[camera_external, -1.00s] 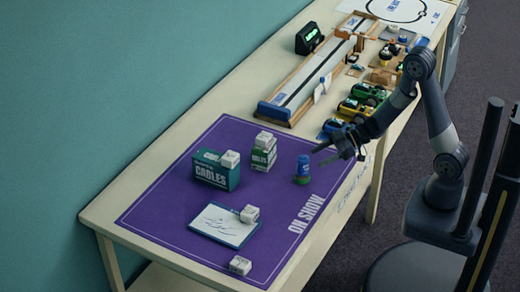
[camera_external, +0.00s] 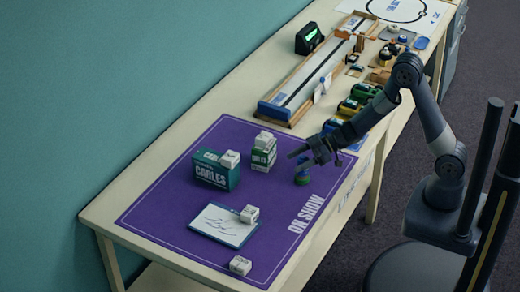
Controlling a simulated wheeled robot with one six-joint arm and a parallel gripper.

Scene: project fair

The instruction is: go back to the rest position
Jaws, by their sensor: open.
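My gripper (camera_external: 298,152) is open, its two dark fingers pointing left over the right side of the purple mat (camera_external: 165,208). Nothing shows between the fingers. My arm reaches in from the right side of the table. A small blue and green round item (camera_external: 302,178) stands on the mat just below the gripper in the picture, its top partly hidden by the fingers. I cannot tell whether they touch it.
On the mat are a green cables box (camera_external: 212,174), a smaller green and white box (camera_external: 263,157), a clipboard (camera_external: 222,227) and several white blocks. Behind stand a long wooden track (camera_external: 305,85) and several toy vehicles (camera_external: 350,106). The mat's front left is clear.

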